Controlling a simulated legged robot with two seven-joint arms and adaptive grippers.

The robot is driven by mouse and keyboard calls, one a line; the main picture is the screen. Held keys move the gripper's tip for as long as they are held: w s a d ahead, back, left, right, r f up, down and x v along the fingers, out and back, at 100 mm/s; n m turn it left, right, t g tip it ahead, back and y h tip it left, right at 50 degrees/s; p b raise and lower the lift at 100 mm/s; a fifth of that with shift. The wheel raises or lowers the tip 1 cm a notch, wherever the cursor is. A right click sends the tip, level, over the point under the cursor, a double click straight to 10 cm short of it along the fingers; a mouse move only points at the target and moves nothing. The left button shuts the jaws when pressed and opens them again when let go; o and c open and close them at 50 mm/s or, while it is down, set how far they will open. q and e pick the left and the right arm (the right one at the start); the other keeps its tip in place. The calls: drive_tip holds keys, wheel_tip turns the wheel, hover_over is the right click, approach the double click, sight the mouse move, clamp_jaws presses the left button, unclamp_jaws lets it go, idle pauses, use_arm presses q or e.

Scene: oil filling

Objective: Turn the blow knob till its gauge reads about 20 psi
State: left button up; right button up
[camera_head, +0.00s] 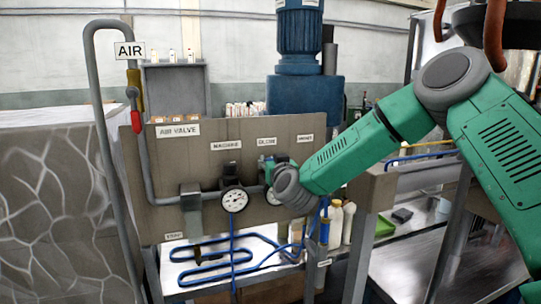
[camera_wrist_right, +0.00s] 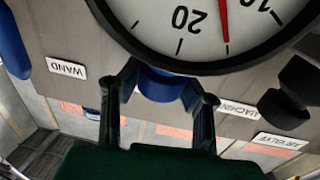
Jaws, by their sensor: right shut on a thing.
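In the head view my right gripper (camera_head: 279,174) is at the panel under the BLOW label (camera_head: 266,141), and my wrist hides much of that spot. In the right wrist view my right gripper (camera_wrist_right: 158,105) has its two dark fingers on either side of the blue blow knob (camera_wrist_right: 160,86), shut on it. Above the knob, the blow gauge (camera_wrist_right: 190,45) shows upside down and cut off by the frame's top edge. Its red needle (camera_wrist_right: 224,22) lies between the 20 and the 10, nearer the 20. My left gripper is not in view.
The machine gauge (camera_head: 234,200) is just left of my right gripper on the grey panel (camera_head: 155,165). A red-handled air valve (camera_head: 135,112) hangs at the left. Blue hoses (camera_head: 215,262) run below the panel. White bottles (camera_head: 347,222) stand below right.

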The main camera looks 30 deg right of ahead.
drive_tip(key=m+g+h, duration=0.1)
drive_tip(key=h, duration=0.1)
drive_tip(key=m+g+h, duration=0.1)
drive_tip(key=m+h, duration=0.1)
drive_tip(key=h, duration=0.1)
drive_tip(key=shift+f+g+p, duration=0.2)
drive_tip(key=shift+g+p, duration=0.1)
drive_tip(key=shift+s+m+g+h, duration=0.1)
drive_tip(key=shift+m+g+h, duration=1.4)
drive_tip(key=shift+m+h, duration=0.15)
drive_tip(key=shift+f, duration=0.15)
drive_tip(key=o, duration=1.3)
drive_tip(key=shift+c, duration=0.2)
drive_tip(key=shift+r, duration=0.2)
